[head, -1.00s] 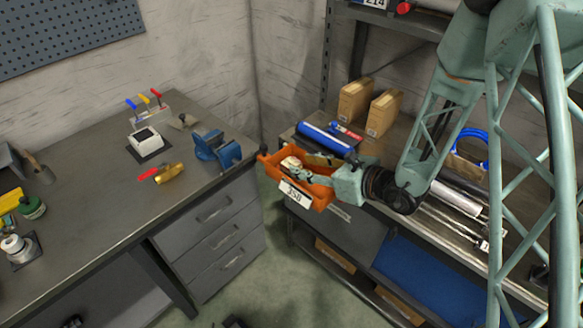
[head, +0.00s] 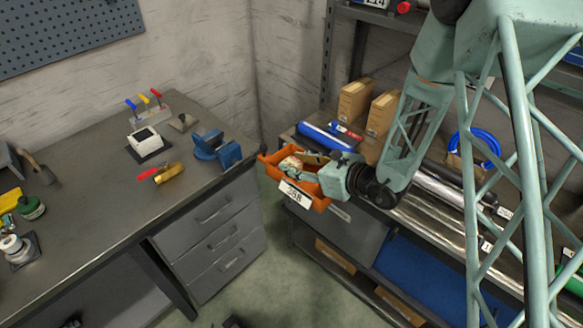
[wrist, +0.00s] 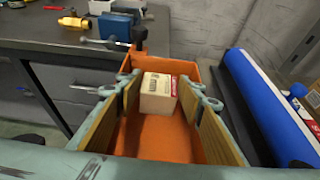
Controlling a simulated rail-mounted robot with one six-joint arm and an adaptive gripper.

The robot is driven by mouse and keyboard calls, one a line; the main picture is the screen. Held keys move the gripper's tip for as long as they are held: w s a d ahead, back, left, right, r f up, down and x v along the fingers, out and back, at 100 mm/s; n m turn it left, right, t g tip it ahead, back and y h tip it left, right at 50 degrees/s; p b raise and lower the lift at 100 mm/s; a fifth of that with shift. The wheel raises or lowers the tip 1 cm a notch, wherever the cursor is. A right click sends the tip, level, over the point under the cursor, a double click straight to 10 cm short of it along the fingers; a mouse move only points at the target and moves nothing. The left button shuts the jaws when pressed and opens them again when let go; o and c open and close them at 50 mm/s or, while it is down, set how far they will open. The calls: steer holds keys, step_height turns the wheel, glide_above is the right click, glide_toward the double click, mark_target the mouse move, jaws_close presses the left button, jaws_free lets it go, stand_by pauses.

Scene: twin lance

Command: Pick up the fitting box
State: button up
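The fitting box appears to be a small cream box (wrist: 157,93) with dark and red print, lying in an orange bin (wrist: 160,140). In the head view the bin (head: 319,203) is at the near left end of the shelf bench, with a white number label on its front. My gripper (wrist: 160,95) is open and reaches into the bin. In the head view my gripper (head: 308,170) partly hides the bin's contents.
A blue roll (head: 326,136) lies close behind the bin. Cardboard boxes (head: 354,100) stand farther back. A workbench (head: 85,215) with a blue vise (head: 216,148) is at the left, with a floor gap between.

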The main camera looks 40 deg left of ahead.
mark_target(295, 164)
steer(key=shift+c, duration=0.6)
steer(key=c, duration=0.5)
steer(key=shift+o, duration=0.2)
steer(key=shift+r, duration=0.1)
step_height(295, 164, up, 10)
steer(key=p, duration=0.1)
stand_by(0.5)
